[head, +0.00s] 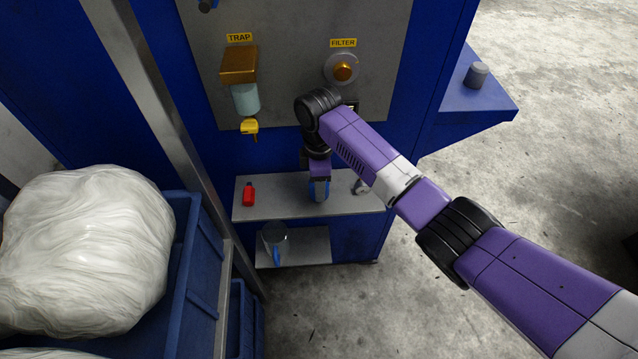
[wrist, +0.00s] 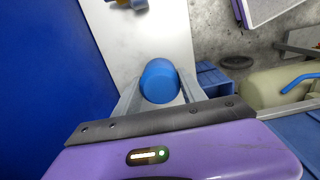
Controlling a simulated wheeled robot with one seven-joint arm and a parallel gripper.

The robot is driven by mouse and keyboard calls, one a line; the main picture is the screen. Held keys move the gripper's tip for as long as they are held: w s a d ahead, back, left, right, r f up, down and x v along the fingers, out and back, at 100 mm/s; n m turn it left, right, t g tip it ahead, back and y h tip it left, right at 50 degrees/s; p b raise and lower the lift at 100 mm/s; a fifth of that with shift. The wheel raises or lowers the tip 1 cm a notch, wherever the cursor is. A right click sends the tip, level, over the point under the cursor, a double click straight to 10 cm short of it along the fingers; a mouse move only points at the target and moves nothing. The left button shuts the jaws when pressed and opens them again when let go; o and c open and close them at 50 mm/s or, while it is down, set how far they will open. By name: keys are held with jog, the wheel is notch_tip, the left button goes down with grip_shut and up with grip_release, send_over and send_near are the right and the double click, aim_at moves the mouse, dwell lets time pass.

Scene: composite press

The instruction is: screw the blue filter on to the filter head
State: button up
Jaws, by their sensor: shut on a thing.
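The blue filter (wrist: 159,79) is a round blue cylinder between the two grey fingers of my gripper (wrist: 158,88) in the wrist view. My gripper is shut on it, with a finger against each side. In the head view my gripper (head: 319,182) points down at the upper grey shelf, and the blue filter (head: 319,193) shows in part at its tip. I cannot tell whether the filter touches the shelf. The filter head (head: 343,69), a gold boss on a pale round flange under the FILTER label, is on the grey panel above and slightly right of my gripper.
The shelf (head: 281,187) also holds a red bottle (head: 248,194) at left and a small grey item (head: 361,187) at right. A clear jug (head: 274,239) stands on the lower shelf. The trap (head: 244,97) hangs left of the filter head. A blue crate (head: 190,265) with white bags stands at left.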

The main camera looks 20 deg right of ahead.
jog(key=shift+r+p, duration=1.95)
jog(key=shift+r, duration=0.3)
jog(key=o, duration=0.7)
jog(key=c, duration=0.6)
